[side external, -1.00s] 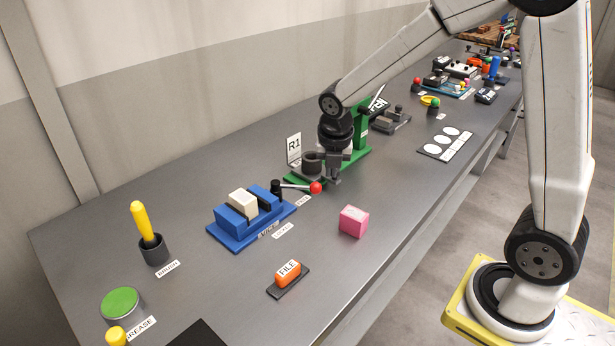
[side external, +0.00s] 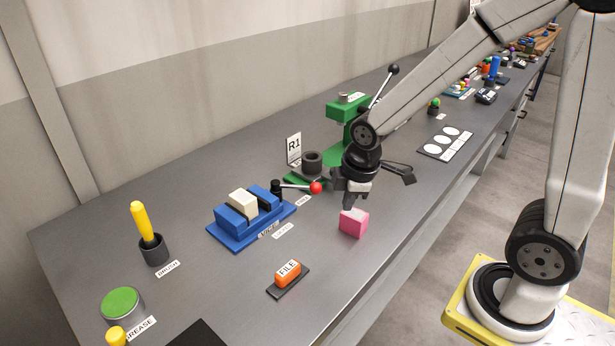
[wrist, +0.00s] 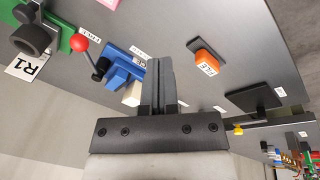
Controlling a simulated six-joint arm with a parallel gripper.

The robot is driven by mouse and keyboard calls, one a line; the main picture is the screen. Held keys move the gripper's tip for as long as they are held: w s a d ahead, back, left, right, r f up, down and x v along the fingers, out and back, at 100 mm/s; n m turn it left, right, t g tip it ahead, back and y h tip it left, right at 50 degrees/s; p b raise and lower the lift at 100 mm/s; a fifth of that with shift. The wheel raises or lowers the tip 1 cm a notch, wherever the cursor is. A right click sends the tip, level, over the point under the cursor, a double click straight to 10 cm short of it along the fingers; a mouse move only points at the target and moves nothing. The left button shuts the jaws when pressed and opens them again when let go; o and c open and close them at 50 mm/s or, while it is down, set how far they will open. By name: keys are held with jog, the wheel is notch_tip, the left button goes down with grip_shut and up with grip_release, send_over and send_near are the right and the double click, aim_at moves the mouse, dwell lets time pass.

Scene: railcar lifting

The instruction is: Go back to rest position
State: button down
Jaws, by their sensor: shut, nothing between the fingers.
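My gripper (side external: 349,207) is in the side external view, in front of the green press and to the right of the blue vise. It points down with its fingers together and nothing between them. Its fingertips appear just above or behind the pink block (side external: 353,224); I cannot tell whether they touch it. In the wrist view my gripper's closed fingers (wrist: 159,78) show in the middle.
The blue vise (side external: 226,239) has a red-knobbed lever (side external: 315,188) near my gripper. The green press (side external: 345,111) stands behind it. An orange file block (side external: 288,272) and a brush cup (side external: 154,250) are nearer. Bench around the file block is clear.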

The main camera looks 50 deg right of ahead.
jog(key=s+m, duration=0.1)
jog(key=m, duration=0.2)
jog(key=s+a+f+m, duration=0.1)
jog(key=s+m, duration=0.1)
jog(key=m, duration=0.1)
jog(key=s+m, duration=0.1)
jog(key=m, duration=0.2)
jog(key=shift+s+a+f, duration=0.2)
jog(key=shift+s, duration=0.05)
dwell(1.5)
